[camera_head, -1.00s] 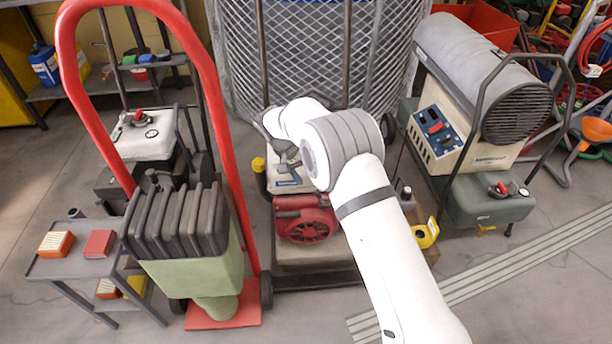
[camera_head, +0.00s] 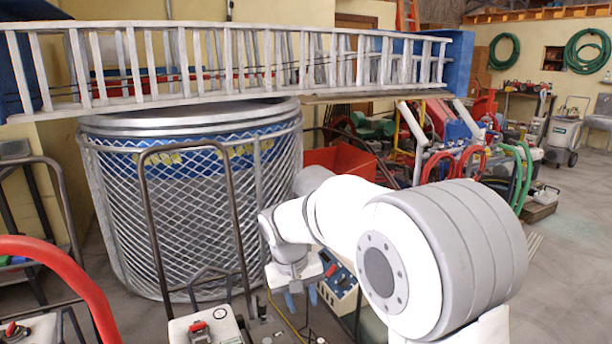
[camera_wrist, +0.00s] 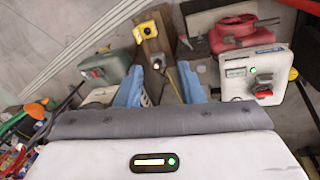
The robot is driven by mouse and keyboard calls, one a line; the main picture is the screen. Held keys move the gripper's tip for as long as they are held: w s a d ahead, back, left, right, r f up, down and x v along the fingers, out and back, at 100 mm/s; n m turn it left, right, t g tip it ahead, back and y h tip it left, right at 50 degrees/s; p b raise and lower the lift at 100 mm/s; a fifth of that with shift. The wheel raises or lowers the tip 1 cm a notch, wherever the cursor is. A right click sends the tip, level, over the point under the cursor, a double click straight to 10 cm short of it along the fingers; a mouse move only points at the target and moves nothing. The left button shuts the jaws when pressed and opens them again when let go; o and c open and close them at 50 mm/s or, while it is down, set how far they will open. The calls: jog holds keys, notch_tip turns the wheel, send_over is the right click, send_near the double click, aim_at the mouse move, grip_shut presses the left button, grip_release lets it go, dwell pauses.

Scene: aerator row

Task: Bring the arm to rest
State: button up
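My white arm (camera_head: 350,215) reaches from the lower right of the head view, with its large grey-banded joint close to the camera. My gripper (camera_head: 301,299) hangs low in the middle of the head view, with blue fingertips pointing down. In the wrist view my gripper (camera_wrist: 160,72) shows two blue fingers standing apart, with floor and machines visible between them. It is open and I see nothing held.
A round mesh cage (camera_head: 190,210) stands behind the arm, with a ladder (camera_head: 230,70) lying across above it. A red bin (camera_head: 340,158) is behind the wrist. A red hand-truck frame (camera_head: 65,275) stands at lower left. Open floor (camera_head: 560,240) lies at right.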

jog(key=s+d+r+m+y+p, duration=0.1)
jog(key=s+d+r+p, duration=0.4)
jog(key=s, duration=0.6)
jog(key=s+d+r+m+t+p, duration=0.1)
jog(key=s+d+r+p, duration=0.4)
jog(key=s+d+r, duration=0.4)
jog(key=shift+s+d+r+m+y, duration=0.2)
jog(key=shift+s+d+m+y, duration=0.2)
jog(key=shift+s+d, duration=0.7)
jog(key=shift+a, duration=0.15)
